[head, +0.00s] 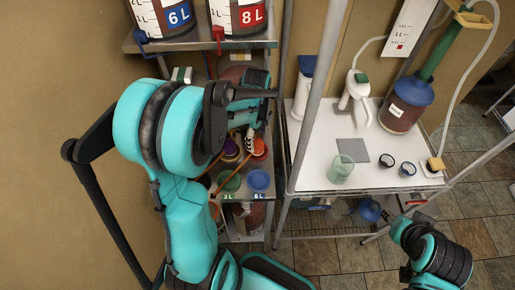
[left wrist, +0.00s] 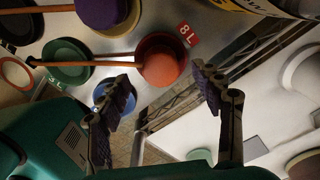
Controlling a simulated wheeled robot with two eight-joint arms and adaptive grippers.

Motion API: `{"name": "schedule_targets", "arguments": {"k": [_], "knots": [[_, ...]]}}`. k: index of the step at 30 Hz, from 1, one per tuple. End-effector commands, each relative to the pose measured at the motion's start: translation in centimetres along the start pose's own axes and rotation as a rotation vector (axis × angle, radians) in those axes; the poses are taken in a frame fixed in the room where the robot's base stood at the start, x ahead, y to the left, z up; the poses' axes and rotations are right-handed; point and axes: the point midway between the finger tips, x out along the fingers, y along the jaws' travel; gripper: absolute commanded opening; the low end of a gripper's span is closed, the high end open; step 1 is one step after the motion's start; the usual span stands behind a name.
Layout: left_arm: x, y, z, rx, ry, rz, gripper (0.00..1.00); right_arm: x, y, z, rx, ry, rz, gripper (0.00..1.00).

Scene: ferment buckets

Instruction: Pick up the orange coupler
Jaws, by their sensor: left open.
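The orange coupler (left wrist: 163,68) appears as a round orange piece in a dark red dish beside the red 8L label in the left wrist view. In the head view it shows as a small orange patch (head: 260,147) on the shelf, partly hidden by my left gripper (head: 250,133). In the left wrist view the two fingers of this gripper (left wrist: 163,82) are spread wide, with the coupler between and beyond their tips. The gripper is open and empty.
A green dish (left wrist: 66,62), a blue dish (left wrist: 115,97) and a purple-topped piece (left wrist: 102,12) surround the coupler. A thin wooden rod (left wrist: 88,61) reaches toward it. A metal post (head: 315,100) separates this shelf from the white table (head: 310,165).

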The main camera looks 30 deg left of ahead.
Motion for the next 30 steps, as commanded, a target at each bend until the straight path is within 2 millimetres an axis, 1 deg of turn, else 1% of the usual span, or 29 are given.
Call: {"name": "schedule_targets", "arguments": {"k": [1, 3, 6, 9, 15, 16, 17, 18, 20, 21, 22, 30], "knots": [[1.1, -0.1, -0.1, 0.0, 0.0, 0.0, 0.66, 0.5, 0.0, 0.3, 0.0, 0.0, 0.0, 0.4], [2.3, -0.1, -0.2, 0.0, 0.0, 0.0, 0.66, 0.8, 0.0, 0.6, 0.0, 0.0, 0.0, 0.4], [3.4, -0.1, -0.2, -0.001, 0.0, -0.001, 0.66, 1.0, 0.0, 0.7, 0.0, 0.0, 0.0, 0.4], [3.9, -0.1, -0.2, -0.001, 0.0, -0.001, 0.66, 1.1, 0.0, 0.8, 0.0, 0.0, 0.0, 0.4], [3.8, 0.0, -0.2, -0.001, 0.0, -0.001, 0.66, 1.0, 0.0, 0.7, 0.0, 0.0, 0.0, 0.4], [3.8, 0.0, -0.2, -0.001, 0.0, -0.001, 0.6, 1.0, 0.0, 0.7, 0.0, 0.0, 0.0, 0.4], [3.8, 0.0, -0.2, -0.001, 0.0, -0.001, 0.53, 1.0, 0.0, 0.7, 0.0, 0.0, 0.0, 0.4], [3.8, 0.0, -0.2, -0.001, 0.0, -0.001, 0.42, 1.0, 0.0, 0.7, 0.0, 0.0, 0.0, 0.4], [3.8, 0.0, -0.2, -0.001, 0.0, -0.001, 0.26, 1.0, 0.0, 0.7, 0.0, 0.0, 0.0, 0.4], [3.8, 0.0, -0.2, -0.001, 0.0, -0.001, 0.16, 1.0, 0.0, 0.7, 0.0, 0.0, 0.0, 0.4], [3.8, 0.0, -0.2, -0.001, 0.0, -0.001, 0.08, 1.0, 0.0, 0.7, 0.0, 0.0, 0.0, 0.4], [3.7, 0.0, -0.2, -0.001, 0.0, -0.001, 0.07, 1.0, 0.0, 0.7, 0.0, 0.0, 0.0, 0.4]]}}
